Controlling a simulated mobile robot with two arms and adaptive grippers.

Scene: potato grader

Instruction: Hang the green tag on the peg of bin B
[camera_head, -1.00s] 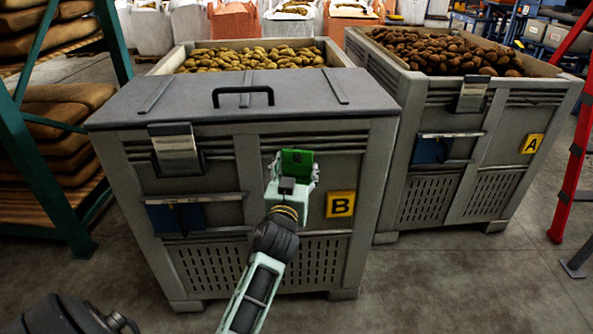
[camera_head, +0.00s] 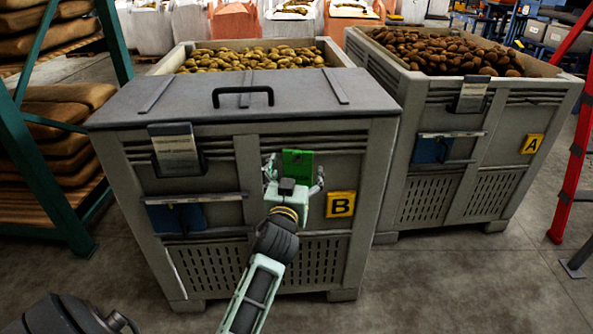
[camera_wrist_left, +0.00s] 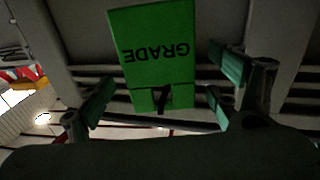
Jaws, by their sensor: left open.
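The green tag (camera_head: 298,163) is upright against the front of bin B (camera_head: 225,262), above and left of the yellow B plate (camera_head: 341,204). In the left wrist view, which is upside down, the tag (camera_wrist_left: 152,50) reads "GRADE". A small dark piece (camera_wrist_left: 161,98), apparently the peg, shows at the tag's top end, and the tag seems to hang there. My left gripper (camera_head: 294,174) is open, its fingers spread on both sides of the tag with gaps. My right gripper is not in view.
Bin B has a grey lid (camera_head: 235,100) with a black handle. Bin A (camera_head: 455,195) stands to the right with a gap between them. A green rack (camera_head: 55,190) with sacks is at left, a red ladder (camera_head: 575,165) at right. Floor is clear at front right.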

